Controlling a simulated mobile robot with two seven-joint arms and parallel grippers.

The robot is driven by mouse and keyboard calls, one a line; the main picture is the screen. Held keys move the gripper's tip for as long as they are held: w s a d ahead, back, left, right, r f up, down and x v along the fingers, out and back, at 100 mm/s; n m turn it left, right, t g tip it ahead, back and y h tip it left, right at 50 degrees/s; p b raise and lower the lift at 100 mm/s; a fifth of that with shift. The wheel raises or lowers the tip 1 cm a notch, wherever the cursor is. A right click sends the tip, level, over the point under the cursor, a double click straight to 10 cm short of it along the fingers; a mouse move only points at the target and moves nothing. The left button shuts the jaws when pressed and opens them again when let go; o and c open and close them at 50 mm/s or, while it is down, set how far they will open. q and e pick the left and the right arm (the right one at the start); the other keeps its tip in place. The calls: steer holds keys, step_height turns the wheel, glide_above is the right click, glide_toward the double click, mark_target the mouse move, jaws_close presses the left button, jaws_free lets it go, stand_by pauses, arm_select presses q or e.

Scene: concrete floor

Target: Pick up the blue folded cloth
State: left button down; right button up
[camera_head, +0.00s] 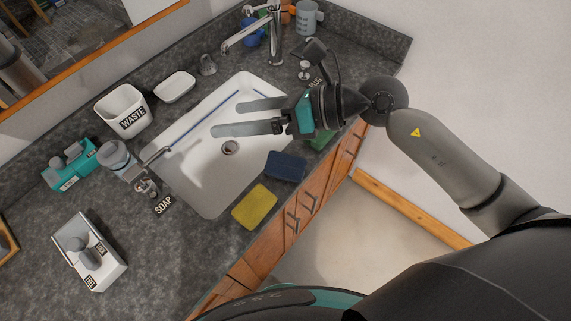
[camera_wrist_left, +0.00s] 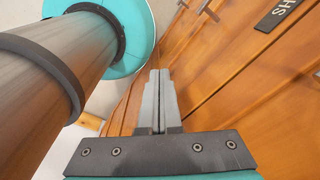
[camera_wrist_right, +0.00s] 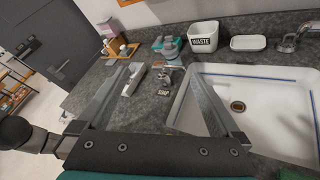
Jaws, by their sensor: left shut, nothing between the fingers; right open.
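The blue folded cloth (camera_head: 286,166) lies flat on the counter's front edge, between the sink and the wooden cabinet front. A yellow cloth (camera_head: 254,206) lies to its lower left. A green cloth (camera_head: 320,140) lies to its upper right, partly hidden under my right gripper. My right gripper (camera_head: 213,118) is open and empty above the sink, its fingers pointing left, beyond the blue cloth. In the right wrist view its fingers (camera_wrist_right: 160,75) are spread wide with nothing between them. My left gripper (camera_wrist_left: 160,74) is shut and empty, low beside the wooden cabinet front.
The white sink (camera_head: 195,190) has a faucet (camera_head: 273,35) at its back right. A waste cup (camera_head: 123,108), a soap dish (camera_head: 175,86) and a soap dispenser (camera_head: 118,158) stand around it. A white holder (camera_head: 90,255) stands at lower left. Cabinet handles (camera_head: 300,205) stick out below the counter edge.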

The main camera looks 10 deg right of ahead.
steer(key=d+f+n+g+h, duration=0.2)
steer(key=d+f+n+h, duration=0.1)
steer(key=d+f+h, duration=0.3)
steer(key=h, duration=0.4)
glide_toward(294, 165)
steer(key=shift+n+g, duration=0.3)
steer(key=shift+g, duration=0.1)
steer(key=x, duration=0.4)
steer(key=shift+w+a, duration=0.35)
steer(key=shift+w, duration=0.05)
steer(key=shift+d+x, duration=0.1)
steer(key=shift+x, duration=1.2)
steer(key=shift+d+x, duration=0.15)
steer(key=shift+x, duration=1.2)
steer(key=shift+s+f, duration=0.1)
steer(key=shift+c, duration=0.2)
steer(key=c, duration=1.4)
steer(key=shift+c, duration=0.2)
